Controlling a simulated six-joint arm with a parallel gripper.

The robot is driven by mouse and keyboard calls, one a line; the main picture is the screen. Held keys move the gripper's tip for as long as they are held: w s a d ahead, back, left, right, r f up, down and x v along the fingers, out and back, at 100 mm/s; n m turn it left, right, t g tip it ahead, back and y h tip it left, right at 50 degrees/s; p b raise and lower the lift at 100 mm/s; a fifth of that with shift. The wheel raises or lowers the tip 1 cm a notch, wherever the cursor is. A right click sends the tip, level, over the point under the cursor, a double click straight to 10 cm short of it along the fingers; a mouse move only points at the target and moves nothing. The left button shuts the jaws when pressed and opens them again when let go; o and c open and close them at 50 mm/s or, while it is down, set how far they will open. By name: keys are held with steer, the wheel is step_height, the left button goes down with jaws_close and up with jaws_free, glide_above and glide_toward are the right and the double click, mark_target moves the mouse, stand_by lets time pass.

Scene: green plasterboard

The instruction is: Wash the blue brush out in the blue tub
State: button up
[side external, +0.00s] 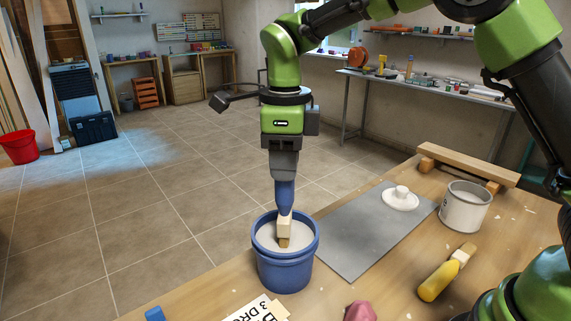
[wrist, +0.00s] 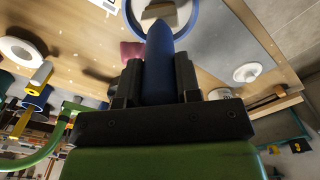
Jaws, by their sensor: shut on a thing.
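My gripper (side external: 284,172) points straight down and is shut on the blue handle of the blue brush (side external: 285,196). The brush hangs upright with its pale collar and tan bristles down inside the mouth of the blue tub (side external: 285,275). The tub holds a whitish liquid (side external: 264,237); I cannot tell how far the bristle tips are in it. In the wrist view the blue handle (wrist: 159,62) rises from between the fingers (wrist: 158,85), and the blue tub rim (wrist: 197,45) curves behind it. The wrist view hides most of the bristles.
A pink lump (side external: 360,311) and a printed card (side external: 258,309) lie in front.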

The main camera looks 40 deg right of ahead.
steer(key=shift+r, duration=2.9)
